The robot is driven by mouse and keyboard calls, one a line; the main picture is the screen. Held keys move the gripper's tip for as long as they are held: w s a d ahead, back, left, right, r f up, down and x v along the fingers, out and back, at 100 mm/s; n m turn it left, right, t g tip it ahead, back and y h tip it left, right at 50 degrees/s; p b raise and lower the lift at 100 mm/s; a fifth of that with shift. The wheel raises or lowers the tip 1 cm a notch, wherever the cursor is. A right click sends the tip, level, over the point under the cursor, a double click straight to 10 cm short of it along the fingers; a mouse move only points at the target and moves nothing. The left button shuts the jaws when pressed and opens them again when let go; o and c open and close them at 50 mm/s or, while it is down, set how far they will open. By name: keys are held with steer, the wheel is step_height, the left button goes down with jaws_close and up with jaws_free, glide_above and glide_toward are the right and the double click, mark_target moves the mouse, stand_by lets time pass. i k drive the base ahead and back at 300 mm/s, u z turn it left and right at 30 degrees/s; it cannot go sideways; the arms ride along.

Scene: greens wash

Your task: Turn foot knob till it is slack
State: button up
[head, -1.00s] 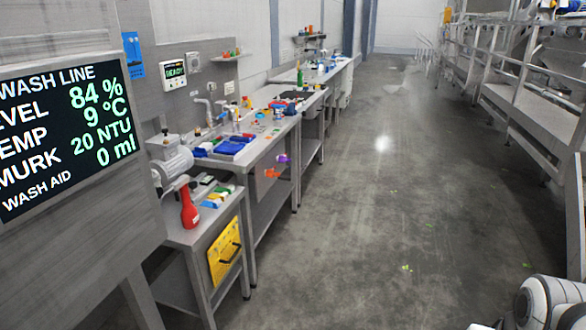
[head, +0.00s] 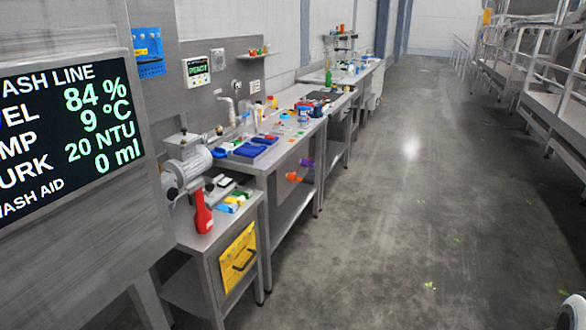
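I cannot pick out a foot knob with certainty. On the front of the middle steel bench (head: 281,160) there is an orange knob-like part (head: 292,177) and a purple one (head: 306,163); both are small and far off. A grey motor-like machine (head: 188,158) stands at the left on the low steel bench (head: 216,236), and its base is partly hidden. My gripper is not in view. Only a small white piece of my own body shows at the bottom right corner.
A wash line display (head: 70,135) fills the left. A red bottle (head: 203,217) stands on the low bench, above a yellow panel (head: 238,257) with a dark handle. The grey floor (head: 400,220) is open along the aisle. Railed steel platforms (head: 560,105) line the right side.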

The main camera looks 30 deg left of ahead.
mark_target(210, 187)
steer(key=z, duration=0.05)
steer(key=i, duration=2.1)
steer(key=u, duration=3.15)
steer(key=i, duration=1.5)
